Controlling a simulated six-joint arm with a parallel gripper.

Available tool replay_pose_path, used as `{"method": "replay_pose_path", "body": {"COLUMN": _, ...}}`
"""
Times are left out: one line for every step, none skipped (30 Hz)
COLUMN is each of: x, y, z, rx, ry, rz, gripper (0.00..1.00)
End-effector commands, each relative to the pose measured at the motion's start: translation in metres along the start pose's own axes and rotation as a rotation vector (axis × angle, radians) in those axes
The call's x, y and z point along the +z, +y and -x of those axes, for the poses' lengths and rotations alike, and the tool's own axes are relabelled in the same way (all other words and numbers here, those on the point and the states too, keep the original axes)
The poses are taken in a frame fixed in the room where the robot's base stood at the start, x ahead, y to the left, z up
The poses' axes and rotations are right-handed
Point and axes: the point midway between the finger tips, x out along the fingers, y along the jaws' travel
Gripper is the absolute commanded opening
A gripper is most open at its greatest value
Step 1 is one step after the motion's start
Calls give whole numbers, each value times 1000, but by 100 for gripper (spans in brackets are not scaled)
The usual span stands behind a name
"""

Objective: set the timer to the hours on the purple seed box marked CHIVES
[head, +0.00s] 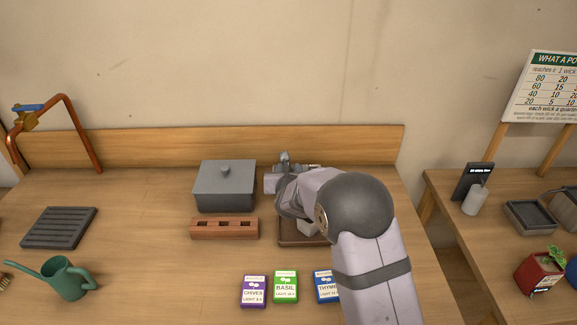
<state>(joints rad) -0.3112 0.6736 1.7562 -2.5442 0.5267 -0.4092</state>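The purple seed box marked CHIVES (253,291) stands at the front of the bench, left of the green BASIL box (286,287). Its lower line reads LIGHT and a small figure that looks like 8 h, too small to be sure. My gripper (284,166) is behind my forearm, right of the grey lidded box (225,187). Its fingers are too small and covered to tell whether they are open or shut. No timer can be made out clearly. A brown tray (290,242) with a pale object (306,229) on it is largely hidden under my arm.
A blue THYME box (325,286) is partly behind my arm. A reddish slotted block (224,228) lies before the grey box. A green watering can (64,278), dark rack (59,228) and copper pipe (82,130) are left. The right table (452,211) stands across a gap.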

Motion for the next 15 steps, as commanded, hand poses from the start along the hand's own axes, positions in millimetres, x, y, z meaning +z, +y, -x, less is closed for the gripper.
{"method": "replay_pose_path", "body": {"x": 0, "y": 0, "z": -4, "rx": -1, "ry": 1, "rz": 0, "gripper": 31}}
{"method": "replay_pose_path", "body": {"x": 0, "y": 0, "z": -6, "rx": -1, "ry": 1, "rz": 0, "gripper": 31}}
{"method": "replay_pose_path", "body": {"x": 1, "y": 0, "z": -8, "rx": -1, "ry": 0, "rz": 0, "gripper": 31}}
{"method": "replay_pose_path", "body": {"x": 0, "y": 0, "z": -10, "rx": -1, "ry": 0, "rz": 0, "gripper": 31}}
{"method": "replay_pose_path", "body": {"x": 0, "y": 0, "z": -11, "rx": -1, "ry": 0, "rz": 0, "gripper": 31}}
{"method": "replay_pose_path", "body": {"x": 0, "y": 0, "z": -13, "rx": -1, "ry": 0, "rz": -1, "gripper": 31}}
{"method": "replay_pose_path", "body": {"x": 0, "y": 0, "z": -14, "rx": -1, "ry": 0, "rz": -1, "gripper": 31}}
{"method": "replay_pose_path", "body": {"x": 0, "y": 0, "z": -14, "rx": -1, "ry": 0, "rz": -1, "gripper": 31}}
{"method": "replay_pose_path", "body": {"x": 0, "y": 0, "z": -15, "rx": -1, "ry": 0, "rz": -1, "gripper": 31}}
{"method": "replay_pose_path", "body": {"x": 0, "y": 0, "z": -15, "rx": 0, "ry": 0, "rz": -1, "gripper": 31}}
{"method": "replay_pose_path", "body": {"x": 0, "y": 0, "z": -15, "rx": 0, "ry": 0, "rz": -1, "gripper": 31}}
{"method": "replay_pose_path", "body": {"x": 0, "y": 0, "z": -15, "rx": 0, "ry": 0, "rz": -1, "gripper": 31}}
{"method": "replay_pose_path", "body": {"x": 0, "y": 0, "z": -15, "rx": 0, "ry": 0, "rz": -1, "gripper": 31}}
{"method": "replay_pose_path", "body": {"x": 0, "y": 0, "z": -15, "rx": 0, "ry": 0, "rz": -1, "gripper": 31}}
{"method": "replay_pose_path", "body": {"x": 0, "y": 0, "z": -15, "rx": 0, "ry": 0, "rz": -1, "gripper": 31}}
